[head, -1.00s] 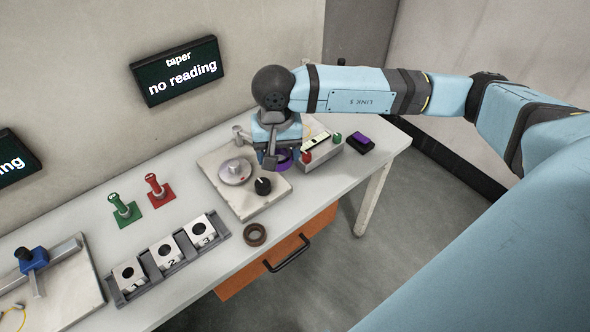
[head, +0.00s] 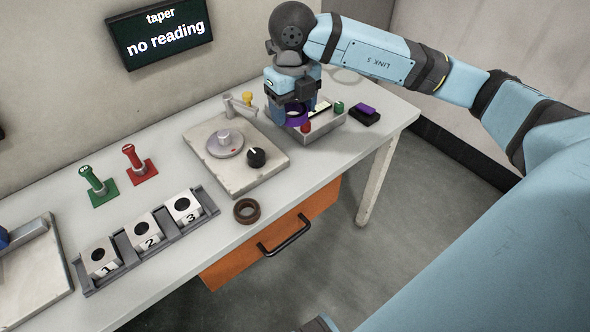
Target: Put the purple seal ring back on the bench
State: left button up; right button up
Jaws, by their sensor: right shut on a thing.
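The purple seal ring (head: 297,118) is held in my right gripper (head: 293,107), which points down and is shut on it. The jaws hide part of the ring. Ring and gripper overlap the left end of the grey control box in the picture; I cannot tell how high above the bench the ring is. The bench (head: 315,176) is a long light grey top along the wall. My left gripper is not in view.
A lapping plate unit (head: 225,143) with a black knob stands left of the gripper. The grey control box (head: 322,127) and a dark block with a purple top (head: 366,112) are right. A brown ring (head: 246,211) lies near the front edge, beside a numbered block rack (head: 210,200).

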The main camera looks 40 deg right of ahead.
aim_at(295, 178)
pick_arm(q)
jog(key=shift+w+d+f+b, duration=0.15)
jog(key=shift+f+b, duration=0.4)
jog(key=shift+b, duration=0.5)
pick_arm(e)
jog(key=f+m, duration=0.1)
jog(key=f, duration=0.5)
jog(key=f+m, duration=0.1)
jog(key=f, duration=1.3)
jog(key=shift+d+f+m, duration=0.15)
jog(key=shift+d+m, duration=0.1)
jog(key=shift+m, duration=0.15)
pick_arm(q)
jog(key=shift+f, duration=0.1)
pick_arm(e)
jog(key=o, duration=1)
jog(key=shift+f, duration=0.15)
